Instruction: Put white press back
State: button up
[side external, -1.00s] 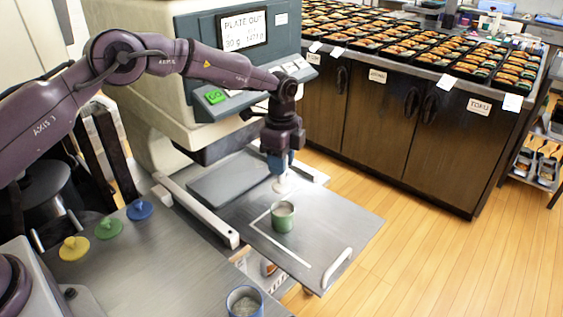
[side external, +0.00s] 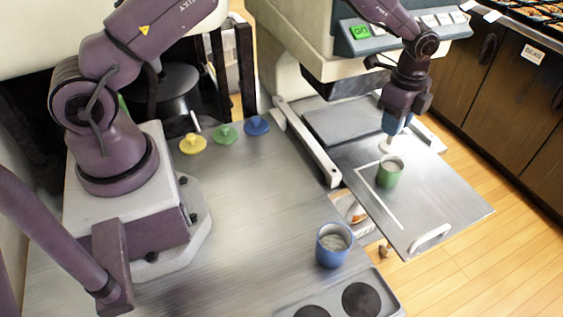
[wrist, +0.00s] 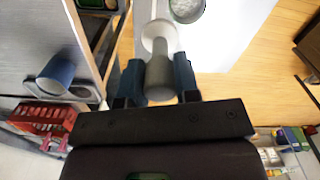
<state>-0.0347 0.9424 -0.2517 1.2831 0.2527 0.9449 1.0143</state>
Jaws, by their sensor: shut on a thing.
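My gripper (side external: 395,124) is shut on the white press (side external: 387,147), just behind the green cup (side external: 389,176) over the metal sliding tray (side external: 450,208). In the wrist view, the press's grey handle stands between the two blue fingers of my gripper (wrist: 159,78), with its pale disc (wrist: 158,30) beyond them. The green cup, with pale contents, is partly cut off at the top of the wrist view. A yellow press (side external: 192,146), a green press (side external: 226,135) and a blue press (side external: 257,127) stand in a row on the metal table (side external: 250,205).
A blue cup (side external: 333,248) with pale contents stands near the table's right edge, by a plate with dark round spots (side external: 350,302). The machine (side external: 350,75) overhangs the tray's back. The table between the press row and blue cup is clear.

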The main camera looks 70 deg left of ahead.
jog(key=s+a+r, duration=0.1)
jog(key=s+a, duration=0.5)
jog(key=s, duration=0.4)
jog(key=s+a+r, duration=0.1)
jog(key=s+a, duration=0.4)
jog(key=s, duration=0.5)
jog(key=shift+s+a+f, duration=0.15)
jog(key=shift+f, duration=2)
jog(key=shift+s+a+f, duration=0.1)
jog(key=shift+f, duration=2)
jog(key=shift+f, duration=0.2)
jog(key=o, duration=0.8)
jog(key=shift+o, duration=0.2)
jog(key=shift+r, duration=0.15)
